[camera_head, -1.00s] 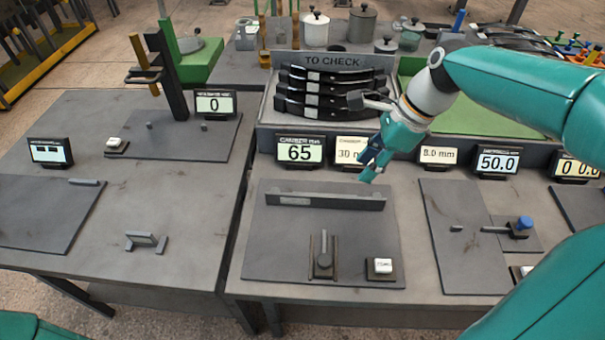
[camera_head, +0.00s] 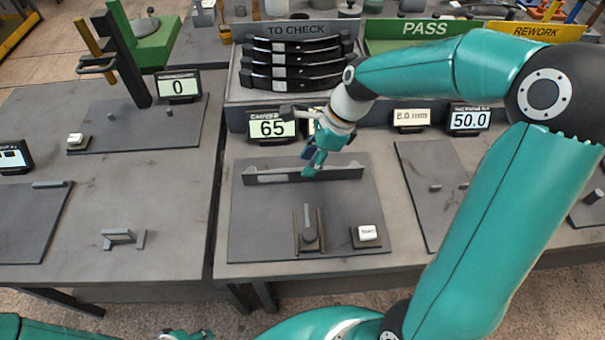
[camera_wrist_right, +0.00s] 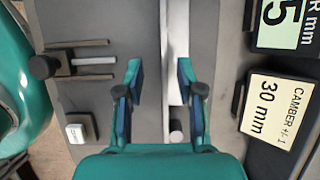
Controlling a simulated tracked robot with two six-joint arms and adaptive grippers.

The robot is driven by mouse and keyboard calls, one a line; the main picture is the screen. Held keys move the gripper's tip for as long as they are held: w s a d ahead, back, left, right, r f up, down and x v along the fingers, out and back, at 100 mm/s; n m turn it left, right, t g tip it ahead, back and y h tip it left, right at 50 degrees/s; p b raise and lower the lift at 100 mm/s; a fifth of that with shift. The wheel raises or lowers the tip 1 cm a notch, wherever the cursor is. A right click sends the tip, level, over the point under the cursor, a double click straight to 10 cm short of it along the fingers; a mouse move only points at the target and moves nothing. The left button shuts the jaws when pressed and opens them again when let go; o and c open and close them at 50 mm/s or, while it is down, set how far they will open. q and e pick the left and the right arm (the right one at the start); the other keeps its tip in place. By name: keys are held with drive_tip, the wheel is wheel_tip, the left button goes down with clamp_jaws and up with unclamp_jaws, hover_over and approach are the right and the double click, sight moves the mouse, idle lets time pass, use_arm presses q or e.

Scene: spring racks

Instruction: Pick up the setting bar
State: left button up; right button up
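A long, low grey bar (camera_head: 340,174), which looks like the setting bar, lies across the back of the dark plate below the 65 display. In the right wrist view it is a pale strip (camera_wrist_right: 176,45) running up the picture. My right gripper (camera_head: 310,172) is just above the bar, pointing down, and hides part of it. In the wrist view its two fingers (camera_wrist_right: 163,82) are apart; the strip passes between them, close to the right-hand finger. I cannot tell whether they touch it. A sliver of my left arm, perhaps its gripper, shows at the bottom edge.
The dark plate (camera_head: 245,245) also carries a lever in a slot (camera_head: 309,235) and a white button (camera_head: 367,233). Displays (camera_head: 270,128) stand behind it. A TO CHECK tray (camera_head: 232,90) holds dark curved leaf springs. Another bench (camera_head: 170,200) is on the left.

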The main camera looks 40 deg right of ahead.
sight(285, 175)
drive_tip(key=x, duration=0.5)
drive_tip(key=shift+w+d+f, duration=0.15)
drive_tip(key=shift+d+f, duration=0.05)
drive_tip(key=shift+d, duration=0.15)
clamp_jaws()
drive_tip(key=shift+w+r, duration=0.1)
